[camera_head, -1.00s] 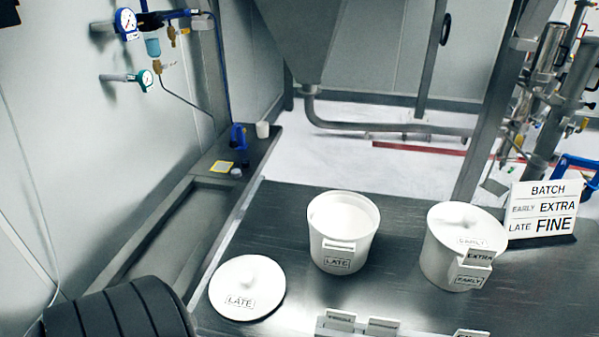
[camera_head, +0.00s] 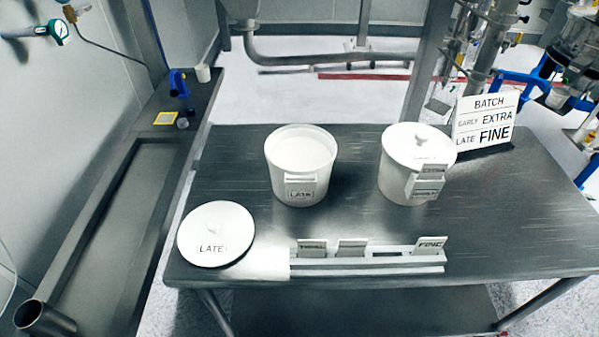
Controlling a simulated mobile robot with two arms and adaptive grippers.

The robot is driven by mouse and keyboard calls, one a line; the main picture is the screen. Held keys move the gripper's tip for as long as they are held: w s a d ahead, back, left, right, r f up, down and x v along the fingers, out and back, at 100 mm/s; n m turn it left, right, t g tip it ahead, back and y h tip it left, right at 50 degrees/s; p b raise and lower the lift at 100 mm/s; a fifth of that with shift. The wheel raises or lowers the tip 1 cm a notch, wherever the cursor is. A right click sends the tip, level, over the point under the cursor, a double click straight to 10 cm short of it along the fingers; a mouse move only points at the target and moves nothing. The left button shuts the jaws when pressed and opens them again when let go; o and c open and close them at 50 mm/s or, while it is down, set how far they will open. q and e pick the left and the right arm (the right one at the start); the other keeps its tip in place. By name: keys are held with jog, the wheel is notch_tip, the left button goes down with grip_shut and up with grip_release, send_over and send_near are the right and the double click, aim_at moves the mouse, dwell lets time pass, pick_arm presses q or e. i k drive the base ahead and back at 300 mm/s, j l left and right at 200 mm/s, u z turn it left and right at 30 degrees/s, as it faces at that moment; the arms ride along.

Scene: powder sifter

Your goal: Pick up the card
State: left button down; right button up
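A long card rack (camera_head: 360,267) lies along the front edge of the steel table. It holds a card marked FINE (camera_head: 431,244) at its right end. A card with small, unclear lettering (camera_head: 311,248) stands at its left, and a card with no readable text (camera_head: 351,248) stands beside that one. A dark empty slot (camera_head: 387,253) shows between this card and FINE. Another card (camera_head: 433,168), lettering blurred, sits in the holder on the right-hand lidded tub (camera_head: 397,174). The task does not say which card is meant. Neither gripper is in view.
An open white tub (camera_head: 283,178) marked LATE stands mid-table; its lid (camera_head: 215,250) lies flat at left. A sign (camera_head: 485,122) reads BATCH, EARLY EXTRA, LATE FINE. A dark metal tube (camera_head: 45,320) is at lower left. The table's right side (camera_head: 510,210) is clear.

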aim_at(425, 246)
jog(key=l+z, duration=0.15)
jog(key=z, duration=0.85)
jog(key=i+j, duration=0.05)
